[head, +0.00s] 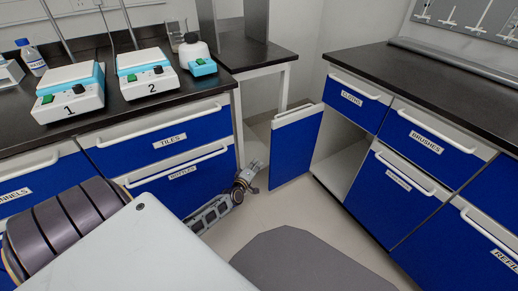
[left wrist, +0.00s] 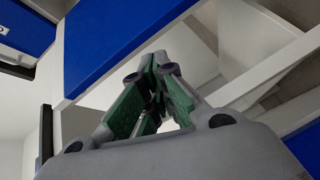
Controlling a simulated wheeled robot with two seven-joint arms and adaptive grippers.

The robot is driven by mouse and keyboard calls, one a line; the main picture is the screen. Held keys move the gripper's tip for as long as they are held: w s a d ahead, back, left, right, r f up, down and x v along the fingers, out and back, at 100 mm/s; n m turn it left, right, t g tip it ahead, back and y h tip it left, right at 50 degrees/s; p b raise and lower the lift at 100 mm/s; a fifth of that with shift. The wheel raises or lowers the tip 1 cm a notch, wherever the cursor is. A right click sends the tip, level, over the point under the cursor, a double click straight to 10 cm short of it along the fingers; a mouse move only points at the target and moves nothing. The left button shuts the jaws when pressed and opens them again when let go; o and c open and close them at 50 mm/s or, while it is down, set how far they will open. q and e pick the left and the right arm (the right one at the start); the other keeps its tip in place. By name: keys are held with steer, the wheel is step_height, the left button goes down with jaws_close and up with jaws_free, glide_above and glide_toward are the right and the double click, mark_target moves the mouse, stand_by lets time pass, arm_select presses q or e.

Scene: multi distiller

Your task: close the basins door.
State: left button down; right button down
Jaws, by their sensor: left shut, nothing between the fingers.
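The open blue door (head: 296,147) stands swung out from the cabinet below the CLOTHS drawer, with a white handle (head: 293,114) along its top. No label shows on it from here. The cabinet's pale inside (head: 340,150) is exposed. My left gripper (head: 260,164) is low, just left of the door in the head view. Its fingers (left wrist: 153,72) are closed together and empty in the left wrist view, close to a blue panel (left wrist: 118,38) with pale edges. I cannot tell whether they touch it. My right gripper is not in view.
The left bench (head: 120,112) carries hot plates 1 and 2, above shut drawers labelled TILES (head: 168,141) and others. The right bench (head: 440,85) has CLOTHS (head: 352,98) and BRUSHES (head: 425,142) drawers. Pale floor (head: 285,208) is clear before the door.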

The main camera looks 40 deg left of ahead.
arm_select(q)
steer(key=r+n, duration=0.1)
steer(key=a+r+n+y, duration=0.1)
steer(key=n, duration=0.1)
steer(key=a+r+n+t+y, duration=0.1)
steer(key=shift+s+n, duration=0.2)
steer(key=shift+n, duration=0.2)
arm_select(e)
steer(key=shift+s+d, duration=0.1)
arm_select(q)
steer(key=shift+w, duration=0.1)
